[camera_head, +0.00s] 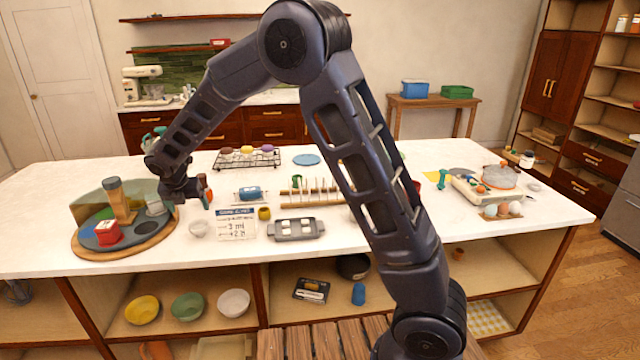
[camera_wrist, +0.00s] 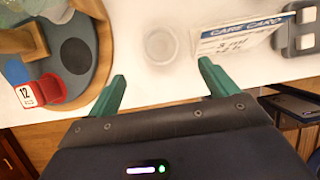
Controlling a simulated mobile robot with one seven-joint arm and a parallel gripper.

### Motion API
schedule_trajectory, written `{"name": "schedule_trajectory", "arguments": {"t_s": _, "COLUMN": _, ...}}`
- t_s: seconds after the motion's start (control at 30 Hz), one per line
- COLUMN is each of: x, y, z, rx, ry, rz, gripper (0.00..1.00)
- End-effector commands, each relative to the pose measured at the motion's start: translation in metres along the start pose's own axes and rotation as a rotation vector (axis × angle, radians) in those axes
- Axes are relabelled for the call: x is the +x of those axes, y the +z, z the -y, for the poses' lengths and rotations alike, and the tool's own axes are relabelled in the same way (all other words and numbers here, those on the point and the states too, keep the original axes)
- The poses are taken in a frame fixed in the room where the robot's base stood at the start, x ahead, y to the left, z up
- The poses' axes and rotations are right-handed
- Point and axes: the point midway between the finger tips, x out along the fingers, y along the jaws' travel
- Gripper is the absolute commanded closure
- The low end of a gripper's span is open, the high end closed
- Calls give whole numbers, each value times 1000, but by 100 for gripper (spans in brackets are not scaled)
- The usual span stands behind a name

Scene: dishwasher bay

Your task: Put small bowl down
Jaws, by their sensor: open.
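A small clear bowl (camera_head: 198,228) stands upright on the white counter, left of the printed care card. In the wrist view the bowl (camera_wrist: 161,45) shows as a pale round rim, just beyond the fingertips and roughly centred between them. My gripper (camera_wrist: 162,72) is open, with two green fingers spread apart and nothing between them. In the head view my gripper (camera_head: 193,198) hangs above the counter, over the far side of the bowl. The fingers and the bowl look apart.
A round wooden tray (camera_head: 90,252) with a red calendar block (camera_head: 107,231) lies to the left. The care card (camera_head: 236,225) and a grey tray (camera_head: 297,230) lie to the right. The counter's front edge is close to the bowl. Shelves below hold several bowls.

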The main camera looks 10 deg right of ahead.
Motion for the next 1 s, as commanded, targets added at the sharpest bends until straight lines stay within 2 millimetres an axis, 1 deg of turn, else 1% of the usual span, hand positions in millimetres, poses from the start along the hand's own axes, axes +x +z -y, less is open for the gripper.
{"name": "schedule_trajectory", "arguments": {"t_s": 0.07, "x": -2, "y": 3, "z": 5, "rx": 18, "ry": 0, "rz": 0, "gripper": 15}}
{"name": "schedule_trajectory", "arguments": {"t_s": 0.17, "x": -12, "y": 15, "z": 25, "rx": 99, "ry": -1, "rz": -4, "gripper": 15}}
{"name": "schedule_trajectory", "arguments": {"t_s": 0.27, "x": -27, "y": 33, "z": 62, "rx": 250, "ry": -5, "rz": -10, "gripper": 15}}
{"name": "schedule_trajectory", "arguments": {"t_s": 0.3, "x": -35, "y": 40, "z": 81, "rx": 324, "ry": -8, "rz": -14, "gripper": 15}}
{"name": "schedule_trajectory", "arguments": {"t_s": 0.37, "x": -47, "y": 49, "z": 110, "rx": 441, "ry": -12, "rz": -19, "gripper": 15}}
{"name": "schedule_trajectory", "arguments": {"t_s": 0.4, "x": -55, "y": 54, "z": 128, "rx": 519, "ry": -15, "rz": -21, "gripper": 15}}
{"name": "schedule_trajectory", "arguments": {"t_s": 0.47, "x": -66, "y": 60, "z": 156, "rx": 636, "ry": -18, "rz": -25, "gripper": 15}}
{"name": "schedule_trajectory", "arguments": {"t_s": 0.5, "x": -74, "y": 64, "z": 175, "rx": 711, "ry": -20, "rz": -27, "gripper": 15}}
{"name": "schedule_trajectory", "arguments": {"t_s": 0.57, "x": -85, "y": 67, "z": 202, "rx": 827, "ry": -24, "rz": -31, "gripper": 15}}
{"name": "schedule_trajectory", "arguments": {"t_s": 0.6, "x": -92, "y": 68, "z": 220, "rx": 904, "ry": -27, "rz": -32, "gripper": 15}}
{"name": "schedule_trajectory", "arguments": {"t_s": 0.67, "x": -103, "y": 68, "z": 247, "rx": 1018, "ry": -31, "rz": -34, "gripper": 15}}
{"name": "schedule_trajectory", "arguments": {"t_s": 0.7, "x": -110, "y": 68, "z": 264, "rx": 1093, "ry": -32, "rz": -35, "gripper": 15}}
{"name": "schedule_trajectory", "arguments": {"t_s": 0.77, "x": -121, "y": 65, "z": 290, "rx": 1207, "ry": -34, "rz": -36, "gripper": 15}}
{"name": "schedule_trajectory", "arguments": {"t_s": 0.8, "x": -128, "y": 62, "z": 306, "rx": 1283, "ry": -37, "rz": -37, "gripper": 15}}
{"name": "schedule_trajectory", "arguments": {"t_s": 0.87, "x": -138, "y": 58, "z": 330, "rx": 1395, "ry": -39, "rz": -37, "gripper": 15}}
{"name": "schedule_trajectory", "arguments": {"t_s": 0.9, "x": -145, "y": 54, "z": 345, "rx": 1469, "ry": -39, "rz": -37, "gripper": 15}}
{"name": "schedule_trajectory", "arguments": {"t_s": 0.97, "x": -154, "y": 46, "z": 368, "rx": 1582, "ry": -41, "rz": -36, "gripper": 15}}
{"name": "schedule_trajectory", "arguments": {"t_s": 1.0, "x": -160, "y": 41, "z": 382, "rx": 1656, "ry": -41, "rz": -35, "gripper": 15}}
